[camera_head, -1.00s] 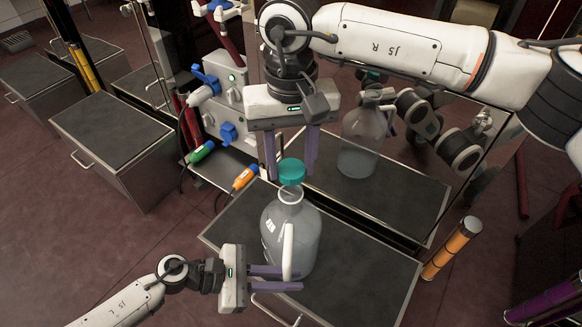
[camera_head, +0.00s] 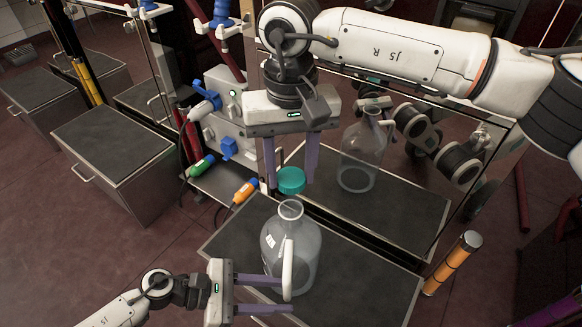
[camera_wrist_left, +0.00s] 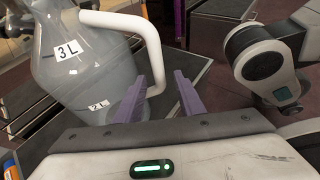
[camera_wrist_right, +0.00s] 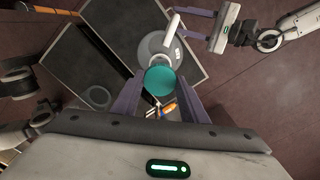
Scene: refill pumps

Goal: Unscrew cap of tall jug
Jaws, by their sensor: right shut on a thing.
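The tall translucent jug (camera_head: 292,250) stands upright on a dark-topped cabinet, its mouth (camera_head: 291,209) open. The teal cap (camera_head: 291,180) is off the jug and a little above its mouth. My right gripper (camera_head: 291,184) points down and is shut on the cap, which also shows between its fingers in the right wrist view (camera_wrist_right: 160,80). My left gripper (camera_head: 287,294) is at the lower end of the white jug handle (camera_head: 288,268). Its fingers are apart, with the handle's end between or just beyond their tips in the left wrist view (camera_wrist_left: 157,88).
A glossy panel behind the cabinet (camera_head: 350,275) shows what looks like a reflected jug (camera_head: 360,155). A pump unit (camera_head: 222,115) with blue fittings stands behind left, near green (camera_head: 202,166) and orange (camera_head: 243,193) nozzles. Another cabinet (camera_head: 112,140) stands left. An orange post (camera_head: 455,262) is at right.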

